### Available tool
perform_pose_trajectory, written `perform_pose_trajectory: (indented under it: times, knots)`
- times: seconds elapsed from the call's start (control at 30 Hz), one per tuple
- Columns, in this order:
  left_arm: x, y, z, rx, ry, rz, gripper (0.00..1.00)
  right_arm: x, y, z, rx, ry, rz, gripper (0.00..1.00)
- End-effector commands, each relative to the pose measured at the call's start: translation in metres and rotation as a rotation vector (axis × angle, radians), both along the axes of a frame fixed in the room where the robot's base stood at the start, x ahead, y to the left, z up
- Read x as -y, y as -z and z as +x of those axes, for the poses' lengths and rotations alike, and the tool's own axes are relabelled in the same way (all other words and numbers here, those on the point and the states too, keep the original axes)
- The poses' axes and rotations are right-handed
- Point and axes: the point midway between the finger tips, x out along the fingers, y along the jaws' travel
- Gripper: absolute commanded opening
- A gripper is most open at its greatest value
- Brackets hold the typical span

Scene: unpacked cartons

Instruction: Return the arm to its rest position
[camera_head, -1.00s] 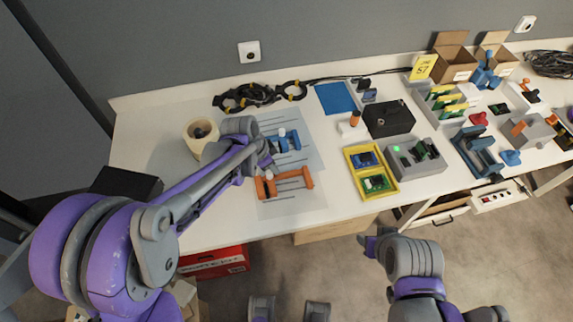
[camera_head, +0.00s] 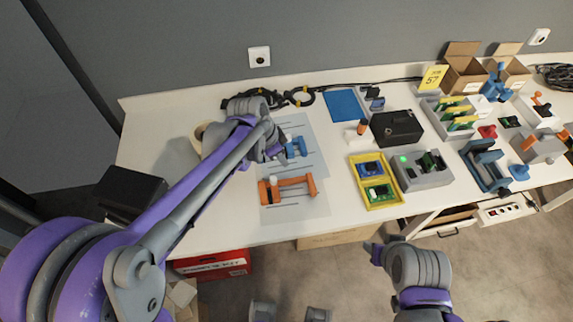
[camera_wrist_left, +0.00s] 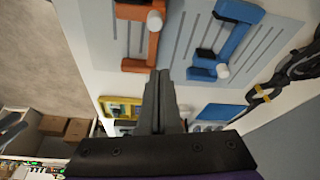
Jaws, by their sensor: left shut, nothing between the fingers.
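My left arm reaches over the table from the left. My left gripper (camera_head: 284,155) is above the pale sheet, close to the blue clamp-like part (camera_head: 297,146) in the picture. In the left wrist view its fingers (camera_wrist_left: 160,82) are together with nothing between them. The blue part (camera_wrist_left: 228,42) and the orange part (camera_wrist_left: 150,35) lie beyond the fingertips there. The orange part (camera_head: 288,188) lies nearer the table's front edge. My right gripper (camera_head: 375,252) is low in front of the table; its fingers are too small to read.
A yellow tray (camera_head: 384,206) with green and blue boards and a grey fixture (camera_head: 423,178) stand right of the sheet. A black box (camera_head: 397,127) and a blue square (camera_head: 344,104) are behind. A cream roll (camera_head: 199,131) is partly hidden by my left arm.

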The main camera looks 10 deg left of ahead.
Motion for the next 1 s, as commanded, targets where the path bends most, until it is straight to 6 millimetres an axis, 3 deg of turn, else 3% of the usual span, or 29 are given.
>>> perform_pose_trajectory:
  times: [0.2,0.53,0.63,0.77,1.0]
  knots:
    - [-0.007,-0.025,-0.005,0.0,0.0,0.0,0.0,0.0,-0.003,0.001,0.001,0.0,0.0,0.5]
    - [-0.009,-0.029,-0.007,0.0,-0.005,0.0,0.0,0.0,-0.003,0.001,0.001,0.0,0.0,0.5]
    - [-0.014,-0.035,-0.017,0.002,-0.05,0.005,0.0,0.0,-0.005,0.001,0.002,0.0,0.0,0.5]
    - [-0.031,-0.05,-0.05,0.009,-0.205,0.015,0.0,0.0,-0.012,0.003,0.005,0.0,0.0,0.5]
    - [-0.069,-0.062,-0.134,0.053,-0.611,0.001,0.0,0.0,-0.028,0.007,0.013,0.0,0.0,0.5]
